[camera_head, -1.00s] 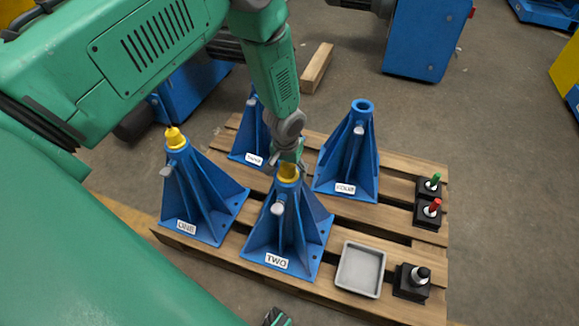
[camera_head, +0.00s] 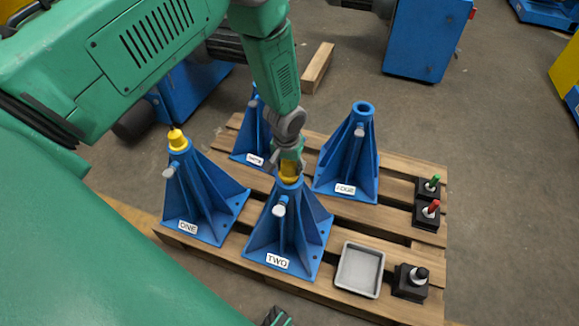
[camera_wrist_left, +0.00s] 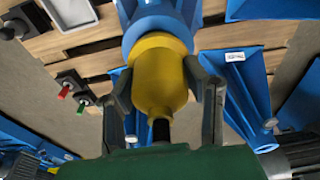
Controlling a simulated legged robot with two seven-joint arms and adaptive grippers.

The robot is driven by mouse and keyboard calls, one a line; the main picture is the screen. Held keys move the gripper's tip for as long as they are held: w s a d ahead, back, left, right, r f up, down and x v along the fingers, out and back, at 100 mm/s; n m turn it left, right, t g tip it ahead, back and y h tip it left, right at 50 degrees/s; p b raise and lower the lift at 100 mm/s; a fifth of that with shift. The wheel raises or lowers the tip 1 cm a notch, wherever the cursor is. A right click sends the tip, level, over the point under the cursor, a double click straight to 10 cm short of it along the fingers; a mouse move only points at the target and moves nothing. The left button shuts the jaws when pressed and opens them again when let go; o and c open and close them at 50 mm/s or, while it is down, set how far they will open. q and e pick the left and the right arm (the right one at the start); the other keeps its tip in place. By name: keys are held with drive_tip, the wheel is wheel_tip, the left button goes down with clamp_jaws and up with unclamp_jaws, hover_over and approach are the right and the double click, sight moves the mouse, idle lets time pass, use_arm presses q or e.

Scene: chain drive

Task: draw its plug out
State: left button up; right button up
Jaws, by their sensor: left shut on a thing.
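My left gripper (camera_head: 288,160) is over the top of the blue stand labelled TWO (camera_head: 285,228). It is shut on the yellow plug (camera_head: 289,172) of that stand. In the left wrist view the two fingers (camera_wrist_left: 164,95) grip the sides of the plug (camera_wrist_left: 158,72), whose lower end meets the blue collar (camera_wrist_left: 158,20) of the stand. Whether the plug has risen in the collar I cannot tell. Stand ONE (camera_head: 200,195) carries its own yellow plug (camera_head: 177,140). My right gripper (camera_head: 277,318) shows only as a sliver at the bottom edge.
The stand at right rear (camera_head: 348,160) has an open top with no plug. Another stand (camera_head: 248,135) is partly behind my arm. A grey tray (camera_head: 360,270) sits empty on the pallet, beside black blocks with black (camera_head: 412,282), red (camera_head: 431,210) and green (camera_head: 432,184) pieces.

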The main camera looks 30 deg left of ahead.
use_arm(q)
drive_tip(key=shift+r+p, duration=2.65)
drive_tip(key=shift+r, duration=0.8)
drive_tip(key=shift+d, duration=0.1)
